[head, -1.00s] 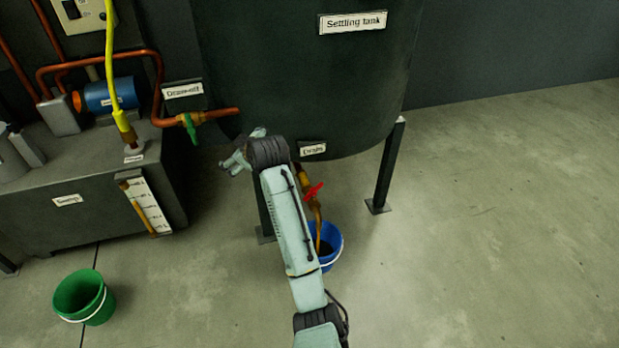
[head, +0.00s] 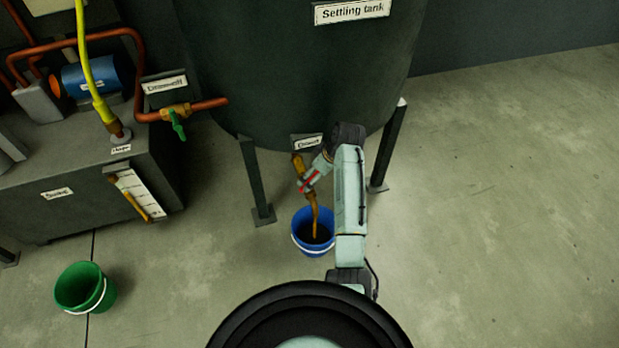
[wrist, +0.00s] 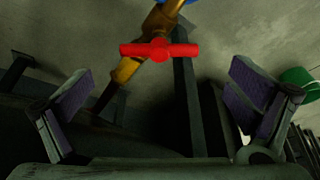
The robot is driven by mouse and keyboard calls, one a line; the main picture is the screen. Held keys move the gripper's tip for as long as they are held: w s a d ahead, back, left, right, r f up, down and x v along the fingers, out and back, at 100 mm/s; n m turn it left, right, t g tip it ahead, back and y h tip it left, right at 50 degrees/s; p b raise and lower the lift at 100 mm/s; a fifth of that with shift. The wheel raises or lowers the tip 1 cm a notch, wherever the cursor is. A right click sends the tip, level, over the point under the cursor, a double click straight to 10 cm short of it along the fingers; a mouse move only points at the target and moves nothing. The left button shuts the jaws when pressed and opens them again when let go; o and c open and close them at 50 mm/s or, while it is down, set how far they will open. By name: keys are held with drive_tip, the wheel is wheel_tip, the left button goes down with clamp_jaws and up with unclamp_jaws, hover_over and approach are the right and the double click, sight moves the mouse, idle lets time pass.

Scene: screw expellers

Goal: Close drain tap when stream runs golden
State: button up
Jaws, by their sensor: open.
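The drain tap is a brass tap with a red handle, (head: 311,177) under the settling tank (head: 290,70). An amber-golden stream (head: 315,216) runs from its spout into a blue bucket (head: 298,243), whose contents look dark. My gripper (head: 309,180) is at the tap and partly covers the handle in the head view. In the wrist view my gripper (wrist: 163,92) is open and empty. The red handle (wrist: 160,50) lies crosswise ahead of the gap between the fingers, apart from both of them. The stream itself is not clear in the wrist view.
A green bucket (head: 82,288) stands on the floor at left. The sump (head: 90,190) with a gauge, pump and pipes is at left, beside a green-handled tap (head: 177,122). Tank legs (head: 386,150) flank the drain. The floor at right is clear.

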sight(309, 180)
drive_tip(key=x, duration=0.7)
drive_tip(key=shift+a+f, duration=0.1)
drive_tip(key=shift+f, duration=0.05)
drive_tip(key=shift+c, duration=0.4)
drive_tip(key=c, duration=1)
drive_tip(key=m+p, duration=0.2)
drive_tip(key=shift+a+m+t+h, duration=0.1)
drive_tip(key=shift+m+t+h, duration=0.2)
drive_tip(key=shift+m+t, duration=0.1)
drive_tip(key=shift+m+t+h+p, duration=0.3)
drive_tip(key=shift+m+h+p, duration=0.4)
drive_tip(key=shift+m+p, duration=0.95)
drive_tip(key=shift+m, duration=0.45)
